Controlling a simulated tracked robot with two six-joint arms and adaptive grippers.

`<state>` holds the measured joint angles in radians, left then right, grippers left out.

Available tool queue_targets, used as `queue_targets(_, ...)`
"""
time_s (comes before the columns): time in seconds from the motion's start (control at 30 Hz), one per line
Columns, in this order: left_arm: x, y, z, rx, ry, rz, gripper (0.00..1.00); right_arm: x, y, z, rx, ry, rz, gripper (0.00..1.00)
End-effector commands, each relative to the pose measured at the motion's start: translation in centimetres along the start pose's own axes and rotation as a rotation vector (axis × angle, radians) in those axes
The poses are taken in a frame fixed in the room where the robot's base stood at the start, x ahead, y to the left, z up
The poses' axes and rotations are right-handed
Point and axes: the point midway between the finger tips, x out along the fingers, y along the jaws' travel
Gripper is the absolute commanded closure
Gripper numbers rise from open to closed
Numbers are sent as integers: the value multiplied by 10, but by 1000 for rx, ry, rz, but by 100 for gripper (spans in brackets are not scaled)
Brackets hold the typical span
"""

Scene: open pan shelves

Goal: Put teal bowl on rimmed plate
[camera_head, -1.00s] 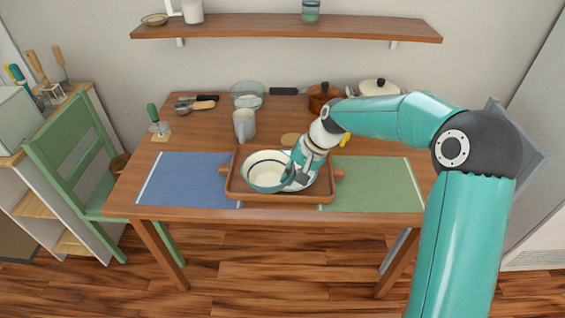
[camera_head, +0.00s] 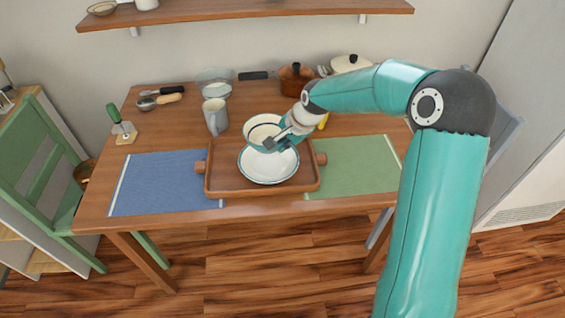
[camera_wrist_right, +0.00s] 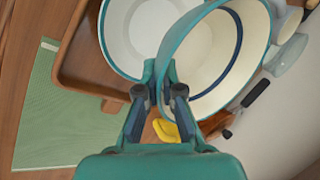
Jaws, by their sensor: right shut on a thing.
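The teal bowl (camera_head: 262,130), cream inside with a dark blue band, is held by its rim in my right gripper (camera_head: 278,143). It is tilted and sits above the back part of the tray, behind and partly over the plate. In the right wrist view the fingers (camera_wrist_right: 164,80) are shut on the wall of the bowl (camera_wrist_right: 205,62). The rimmed plate (camera_head: 268,169), white with a teal edge, lies in the wooden tray (camera_head: 225,185). The plate also shows in the wrist view (camera_wrist_right: 135,30), beside the bowl. My left gripper is out of view.
A blue mat (camera_head: 165,183) lies left of the tray and a green mat (camera_head: 355,165) right. A pitcher (camera_head: 215,117), glass bowl (camera_head: 214,82), brown pot (camera_head: 296,80) and white pot (camera_head: 350,64) stand behind. A shelf (camera_head: 250,9) hangs above.

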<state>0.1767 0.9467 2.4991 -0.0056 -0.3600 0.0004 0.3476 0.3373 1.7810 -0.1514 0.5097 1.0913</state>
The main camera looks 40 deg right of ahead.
Motion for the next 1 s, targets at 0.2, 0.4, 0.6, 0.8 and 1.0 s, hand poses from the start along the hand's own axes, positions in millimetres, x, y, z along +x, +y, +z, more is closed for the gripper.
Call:
queue_targets(0.2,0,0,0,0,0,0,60,29,14,-1,2,1,-2,100)
queue_targets(0.4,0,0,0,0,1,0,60,43,22,-1,1,0,0,100)
queue_targets(0.6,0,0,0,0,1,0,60,67,33,-1,2,1,-1,100)
queue_targets(0.8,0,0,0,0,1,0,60,70,34,-1,1,2,-3,100)
queue_targets(1.0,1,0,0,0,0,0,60,72,36,-1,0,1,-1,92)
